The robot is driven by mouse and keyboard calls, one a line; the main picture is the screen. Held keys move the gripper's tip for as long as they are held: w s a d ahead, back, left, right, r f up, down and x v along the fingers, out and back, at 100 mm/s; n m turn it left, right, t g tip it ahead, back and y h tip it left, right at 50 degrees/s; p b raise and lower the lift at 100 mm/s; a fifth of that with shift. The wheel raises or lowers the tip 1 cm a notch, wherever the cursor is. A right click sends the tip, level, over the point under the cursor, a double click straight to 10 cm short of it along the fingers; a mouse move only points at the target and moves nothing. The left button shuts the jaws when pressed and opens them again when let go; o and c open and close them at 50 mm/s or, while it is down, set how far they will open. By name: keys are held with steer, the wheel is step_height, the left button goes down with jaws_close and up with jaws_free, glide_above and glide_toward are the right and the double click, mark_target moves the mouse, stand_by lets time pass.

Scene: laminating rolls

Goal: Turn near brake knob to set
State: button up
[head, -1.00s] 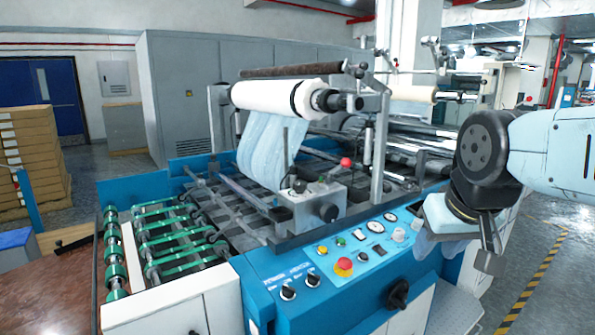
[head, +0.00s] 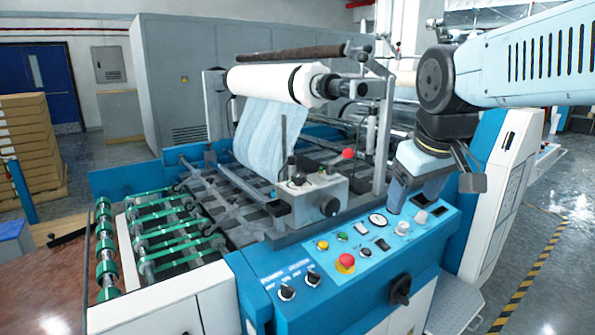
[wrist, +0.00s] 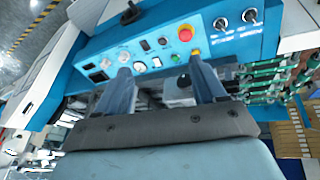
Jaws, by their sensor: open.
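Which control is the near brake knob is not plain to me. A black round knob (head: 331,207) sits on the front of a grey box below the film roll. Two black selector knobs, left (head: 287,292) and right (head: 312,278), are on the front panel; both also show in the wrist view, one here (wrist: 221,23) and one here (wrist: 249,16). My gripper (head: 411,196) points down over the back right of the panel, right of the grey box. In the wrist view its fingers (wrist: 158,68) are spread with nothing held between them.
The blue control panel (head: 270,270) carries a red emergency stop (head: 345,262), small buttons and gauges. A black handle (head: 400,290) projects from its front. The film roll (head: 270,82) and its frame stand behind. Green rollers (head: 170,230) lie left. The right floor is open.

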steer(key=w+a+r+n+g, duration=0.1)
steer(key=w+a+r+n, duration=0.3)
steer(key=w, duration=0.3)
steer(key=w+a+r+n+g, duration=0.1)
steer(key=w+a+r+n, duration=0.1)
steer(key=w+a+n, duration=0.4)
steer(key=n+g, duration=0.3)
steer(key=n, duration=0.7)
glide_above(299, 174)
step_height(299, 174, down, 13)
steer(key=shift+s+d+r, duration=0.1)
steer(key=shift+s, duration=0.05)
steer(key=shift+c, duration=0.5)
steer(key=c, duration=0.9)
steer(key=shift+c, duration=0.4)
